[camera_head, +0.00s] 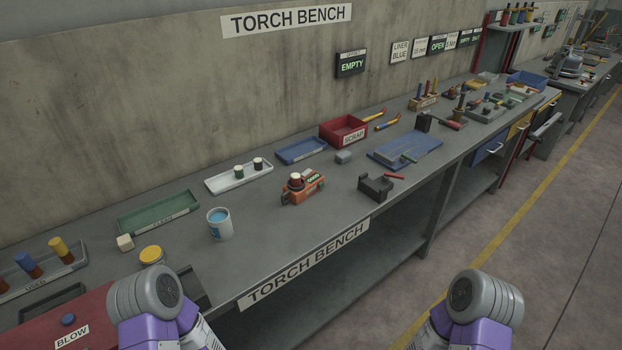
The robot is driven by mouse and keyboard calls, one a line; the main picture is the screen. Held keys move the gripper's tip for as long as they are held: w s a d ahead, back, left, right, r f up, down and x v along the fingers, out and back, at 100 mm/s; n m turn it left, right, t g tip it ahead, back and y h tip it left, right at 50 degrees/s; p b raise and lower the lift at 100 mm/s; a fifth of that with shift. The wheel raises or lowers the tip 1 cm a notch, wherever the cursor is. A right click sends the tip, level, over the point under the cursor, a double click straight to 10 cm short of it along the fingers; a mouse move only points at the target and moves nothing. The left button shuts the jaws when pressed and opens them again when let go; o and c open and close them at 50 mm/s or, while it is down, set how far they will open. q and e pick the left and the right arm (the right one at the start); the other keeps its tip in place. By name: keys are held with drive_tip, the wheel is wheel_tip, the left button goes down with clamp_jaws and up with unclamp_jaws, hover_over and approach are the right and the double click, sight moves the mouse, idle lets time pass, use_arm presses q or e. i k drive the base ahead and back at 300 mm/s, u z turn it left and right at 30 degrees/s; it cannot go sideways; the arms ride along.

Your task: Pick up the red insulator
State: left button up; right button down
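A small dark red cylinder with a pale top (296,182) stands at the orange device (312,188) near the middle of the bench; I cannot tell for sure whether it is the red insulator. The USED tray (42,284) at the far left holds cylinders with reddish-brown lower parts, one topped blue (25,260) and one topped yellow (58,245). My left and right arms show at the bottom edge as grey and purple links. Neither gripper's fingers can be made out.
A white cup with blue contents (219,224), a yellow-lidded tub (151,255) and a black block fixture (375,187) stand near the front. Behind are a green CLEAN tray (158,212), a white tray (225,182) and a red SCRAP bin (336,131). Bare bench lies right of the cup.

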sight(295, 178)
drive_tip(key=z, duration=1.55)
drive_tip(key=i, duration=1.2)
drive_tip(key=u, duration=3.25)
